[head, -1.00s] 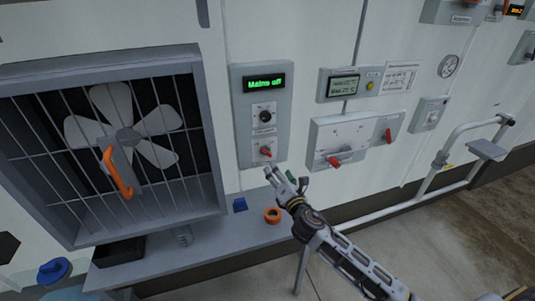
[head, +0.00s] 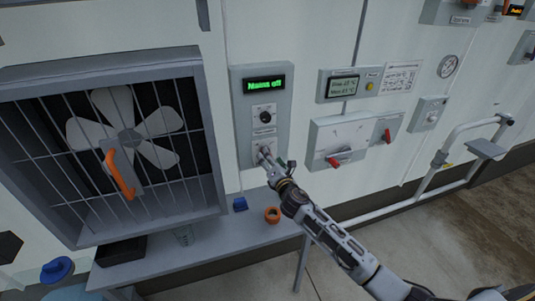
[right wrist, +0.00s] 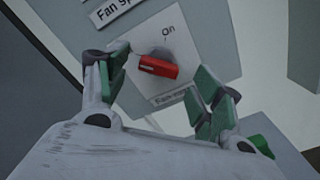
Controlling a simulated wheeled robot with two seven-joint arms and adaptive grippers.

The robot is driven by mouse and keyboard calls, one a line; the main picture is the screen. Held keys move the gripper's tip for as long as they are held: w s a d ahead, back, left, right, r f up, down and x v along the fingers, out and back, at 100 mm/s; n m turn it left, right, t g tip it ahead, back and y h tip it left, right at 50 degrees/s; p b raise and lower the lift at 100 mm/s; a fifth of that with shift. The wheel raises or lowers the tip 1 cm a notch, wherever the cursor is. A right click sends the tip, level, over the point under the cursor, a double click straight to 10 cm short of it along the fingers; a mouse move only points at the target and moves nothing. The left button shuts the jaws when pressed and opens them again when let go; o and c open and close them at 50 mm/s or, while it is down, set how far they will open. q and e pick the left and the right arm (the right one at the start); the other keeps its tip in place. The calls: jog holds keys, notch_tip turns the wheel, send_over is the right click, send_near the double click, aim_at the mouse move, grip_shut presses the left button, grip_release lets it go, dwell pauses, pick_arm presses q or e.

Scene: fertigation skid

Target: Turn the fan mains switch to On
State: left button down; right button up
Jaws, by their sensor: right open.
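The fan mains switch is a red knob (right wrist: 158,68) on a grey panel, with the label "On" above it and a partly covered label below. The panel's display (head: 264,85) reads "Mains off" in green. My right gripper (head: 264,152) is at the lower part of the panel and hides the knob in the head view. In the right wrist view my right gripper (right wrist: 165,82) is open, with one green-padded finger on each side of the red knob. I cannot tell whether the fingers touch it. My left gripper is not in view.
A black dial (head: 264,116) sits just above the switch. A caged fan (head: 125,130) with an orange handle is to the left. A shelf (head: 215,235) below carries an orange ring (head: 272,214) and a blue piece (head: 240,204). Another panel with red handles (head: 355,135) is to the right.

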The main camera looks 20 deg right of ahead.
jog(key=shift+w+a, duration=0.1)
jog(key=shift+w, duration=1.9)
jog(key=c, duration=1)
